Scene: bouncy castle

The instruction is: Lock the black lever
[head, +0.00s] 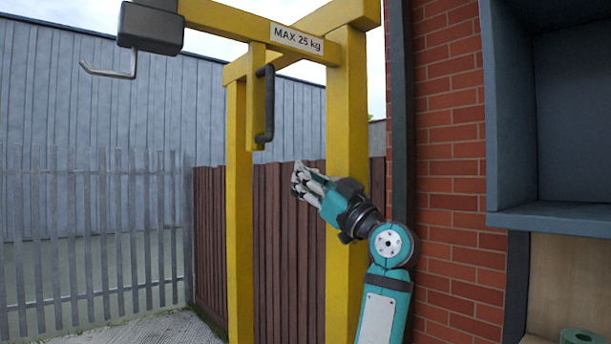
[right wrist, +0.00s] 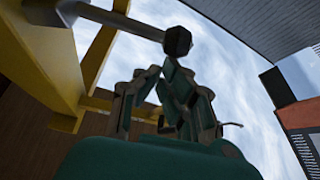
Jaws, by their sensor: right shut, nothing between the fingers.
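The black lever (head: 265,103) hangs upright as a black handle on a short yellow post under the yellow frame's top beam in the head view. My right gripper (head: 303,180) is below and to the right of it, apart from it, in front of the right yellow post. In the right wrist view my right gripper (right wrist: 163,72) is shut and empty. A dark bar with a black end (right wrist: 178,42) shows just past its fingertips; I cannot tell for sure whether this is the lever or whether they touch. My left gripper is not in view.
The yellow frame (head: 346,120) carries a "MAX 25 kg" sign (head: 297,39). A grey hook (head: 110,72) hangs under a dark block at the upper left. A brick wall (head: 452,170) and a grey-blue shelf (head: 550,219) stand close on the right. A brown fence (head: 210,240) is behind.

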